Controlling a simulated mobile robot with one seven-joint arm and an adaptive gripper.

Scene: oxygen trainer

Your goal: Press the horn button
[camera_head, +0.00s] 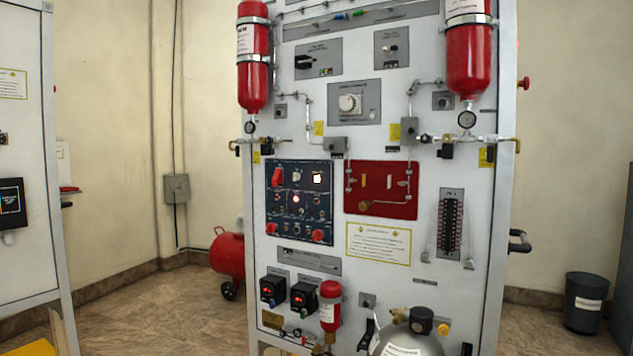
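The white trainer board (380,262) stands upright in the middle of the head view. A dark blue control panel (283,212) on its left half carries red switches, small knobs and lit lamps. Grey plates higher up hold a black switch (305,62), a small switch (391,48) and a white round knob (349,103). The lettering is too small to read, so I cannot tell which control is the horn button. My gripper is not in view.
Red cylinders (252,60) and (469,55) hang at the board's upper left and right. A small red cylinder (330,308) and a grey tank (408,340) stand low in front. A red tank (227,253) and a bin (584,302) flank the board. Floor (180,310) shows clear at left.

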